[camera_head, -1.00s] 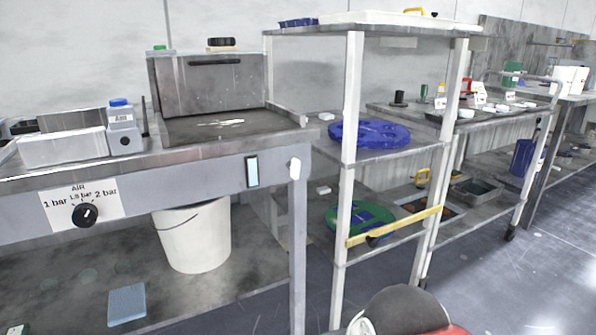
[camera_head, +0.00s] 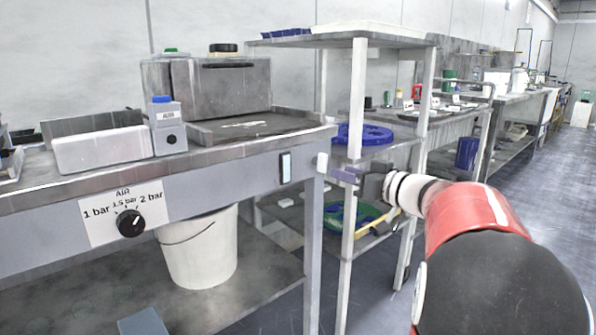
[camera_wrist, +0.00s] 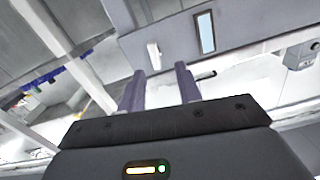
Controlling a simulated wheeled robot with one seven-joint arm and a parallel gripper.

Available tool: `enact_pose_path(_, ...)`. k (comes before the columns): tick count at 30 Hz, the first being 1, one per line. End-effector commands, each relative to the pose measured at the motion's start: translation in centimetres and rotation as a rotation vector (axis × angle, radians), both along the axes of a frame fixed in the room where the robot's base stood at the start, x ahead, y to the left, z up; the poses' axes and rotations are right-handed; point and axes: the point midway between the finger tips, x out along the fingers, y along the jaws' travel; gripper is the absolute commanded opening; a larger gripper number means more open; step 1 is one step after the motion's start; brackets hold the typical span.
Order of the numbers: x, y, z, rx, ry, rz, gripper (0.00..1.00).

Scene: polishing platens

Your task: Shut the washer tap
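No part is labelled as the washer tap. A small white upright piece (camera_head: 322,163) is on the bench's right front corner; I cannot tell for sure that it is the tap. It also shows in the wrist view (camera_wrist: 154,56), just ahead of the fingertips and nearer the left finger. My gripper (camera_head: 346,174) is just right of this piece in the head view. In the wrist view my gripper (camera_wrist: 161,74) has its two purple fingers apart with nothing held between them. Whether a finger touches the piece is unclear.
A blue-grey panel (camera_head: 285,167) and a black AIR knob (camera_head: 130,222) are on the bench front. A metal basin (camera_head: 225,128) with a raised back is above. A white bucket (camera_head: 198,250) stands below. The shelf rack's white post (camera_head: 356,100) is close to my gripper.

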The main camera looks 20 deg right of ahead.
Motion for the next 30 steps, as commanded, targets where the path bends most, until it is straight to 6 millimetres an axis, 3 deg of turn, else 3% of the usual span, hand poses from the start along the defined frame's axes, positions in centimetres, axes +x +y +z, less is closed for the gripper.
enact_pose_path(3,0.6,-1.1,0.4,-0.007,-0.037,-0.020,0.35)
enact_pose_path(18,7.0,1.4,0.5,-0.007,-0.036,-0.017,0.35)
enact_pose_path(29,7.5,1.6,0.4,-0.008,-0.036,-0.019,0.35)
enact_pose_path(30,7.5,1.6,0.4,-0.008,-0.036,-0.019,0.29)
